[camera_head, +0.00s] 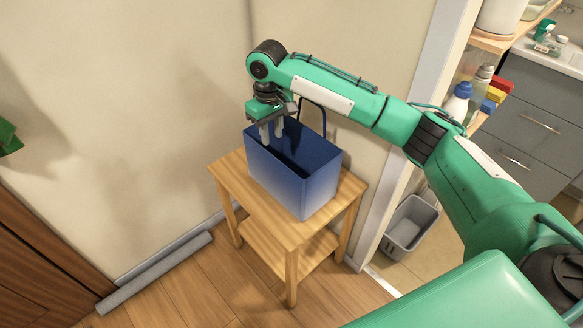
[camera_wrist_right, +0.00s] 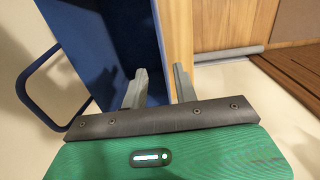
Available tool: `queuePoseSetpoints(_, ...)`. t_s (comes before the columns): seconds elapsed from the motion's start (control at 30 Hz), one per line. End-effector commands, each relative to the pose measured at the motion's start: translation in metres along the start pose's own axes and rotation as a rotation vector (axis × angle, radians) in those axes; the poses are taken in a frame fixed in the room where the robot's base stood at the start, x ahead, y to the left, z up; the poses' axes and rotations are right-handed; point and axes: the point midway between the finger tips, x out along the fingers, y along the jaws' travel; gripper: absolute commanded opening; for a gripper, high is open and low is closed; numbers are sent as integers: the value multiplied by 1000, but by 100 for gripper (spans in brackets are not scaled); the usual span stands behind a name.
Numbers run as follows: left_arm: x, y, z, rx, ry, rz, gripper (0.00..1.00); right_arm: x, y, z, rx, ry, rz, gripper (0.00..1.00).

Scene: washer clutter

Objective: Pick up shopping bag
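The blue shopping bag (camera_head: 278,182) stands upright and open-topped on a small wooden table (camera_head: 232,172). A dark blue handle loop (camera_head: 325,120) rises at its back; the handle also shows in the right wrist view (camera_wrist_right: 27,84). My right gripper (camera_head: 271,140) points down at the bag's back left rim. In the right wrist view my gripper (camera_wrist_right: 161,70) has its fingers apart, with the rim of the bag (camera_wrist_right: 158,50) between them. One finger is over the bag's inside and the other is outside it. Contact cannot be told. My left gripper is not in view.
A wall stands close behind the table. A grey bin (camera_head: 408,228) sits on the floor to the right, past a white door frame. A shelf with bottles (camera_head: 458,102) is at the upper right. A grey roll (camera_head: 155,272) lies along the wall at left.

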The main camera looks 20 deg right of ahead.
Motion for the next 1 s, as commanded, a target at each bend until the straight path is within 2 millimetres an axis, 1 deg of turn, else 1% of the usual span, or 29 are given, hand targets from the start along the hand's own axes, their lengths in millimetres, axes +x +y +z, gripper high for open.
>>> queuePoseSetpoints(0.2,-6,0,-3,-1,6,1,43,44,0,0,1,-4,1,29)
queuePoseSetpoints(0.3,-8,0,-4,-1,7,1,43,61,0,0,0,-2,0,29)
queuePoseSetpoints(0.4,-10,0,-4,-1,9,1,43,74,0,0,0,-2,0,29)
queuePoseSetpoints(0.57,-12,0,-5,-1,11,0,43,83,0,-1,-1,0,0,29)
queuePoseSetpoints(0.67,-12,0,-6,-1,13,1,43,95,-1,-2,-1,-1,1,29)
queuePoseSetpoints(0.83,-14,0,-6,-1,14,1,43,121,-2,-4,-1,-2,1,29)
queuePoseSetpoints(0.9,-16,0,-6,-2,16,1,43,127,-2,-4,-1,-1,0,29)
queuePoseSetpoints(1.0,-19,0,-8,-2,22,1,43,132,-2,-4,-2,-1,0,29)
